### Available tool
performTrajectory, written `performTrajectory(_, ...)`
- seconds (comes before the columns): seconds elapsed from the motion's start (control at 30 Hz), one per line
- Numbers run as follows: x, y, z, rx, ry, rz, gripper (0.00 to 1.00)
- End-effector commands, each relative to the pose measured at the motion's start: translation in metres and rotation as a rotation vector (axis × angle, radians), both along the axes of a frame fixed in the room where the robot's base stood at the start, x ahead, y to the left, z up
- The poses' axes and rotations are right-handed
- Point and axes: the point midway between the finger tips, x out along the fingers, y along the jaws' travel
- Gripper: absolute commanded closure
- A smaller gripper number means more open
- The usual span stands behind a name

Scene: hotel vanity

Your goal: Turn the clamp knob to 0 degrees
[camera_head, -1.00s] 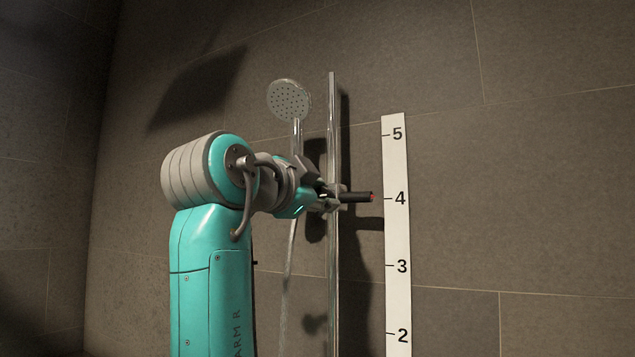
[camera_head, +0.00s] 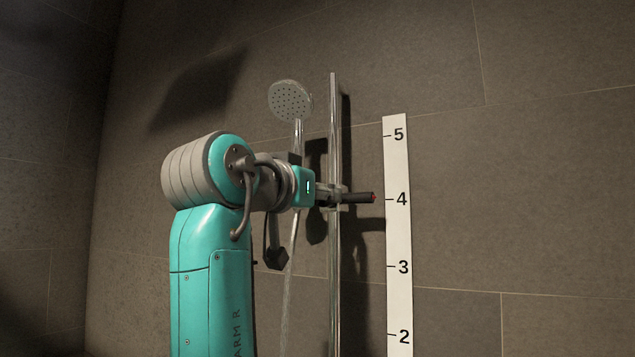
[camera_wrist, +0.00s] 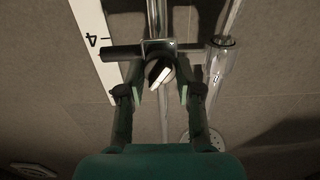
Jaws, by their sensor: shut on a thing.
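The clamp knob (camera_wrist: 160,73) is a dark round knob with a white stripe, which slants in the wrist view. It sits on the clamp (camera_wrist: 158,47) around the shower rail. My gripper (camera_wrist: 160,80) has one finger on each side of the knob and is shut on it. In the head view, my gripper (camera_head: 326,194) reaches the clamp from the left and hides the knob.
A white scale strip (camera_head: 397,235) with numbers stands on the tiled wall right of the vertical rail (camera_head: 333,270). The shower head (camera_head: 290,101) is above my arm, with its handle (camera_wrist: 218,65) beside the clamp in the wrist view. The hose (camera_head: 288,290) hangs below.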

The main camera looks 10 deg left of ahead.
Motion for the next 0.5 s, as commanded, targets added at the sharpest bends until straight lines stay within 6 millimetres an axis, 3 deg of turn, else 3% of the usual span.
performTrajectory(0.5, -0.0002, -0.001, -0.0003, -0.412, 0.151, -0.004, 1.0)
